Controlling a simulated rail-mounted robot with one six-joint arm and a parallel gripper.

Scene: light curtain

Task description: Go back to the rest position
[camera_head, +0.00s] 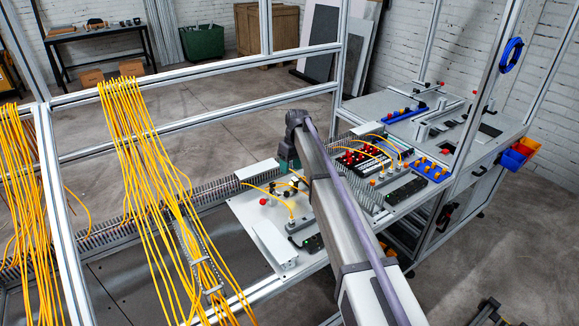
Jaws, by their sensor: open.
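My arm reaches from the bottom right up over the workbench, and its wrist bends down at the far end. My gripper (287,162) shows only in part below the wrist, beside the arm link, above the left part of the bench. It is open, with nothing seen between its fingers. The arm hides some of it and the bench parts behind it. A white panel (240,209) below carries yellow cables, a red button (263,201) and black knobs.
Aluminium frame posts (340,70) and rails surround the arm. Bundles of yellow cables (150,185) hang at the left. Open floor lies behind.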

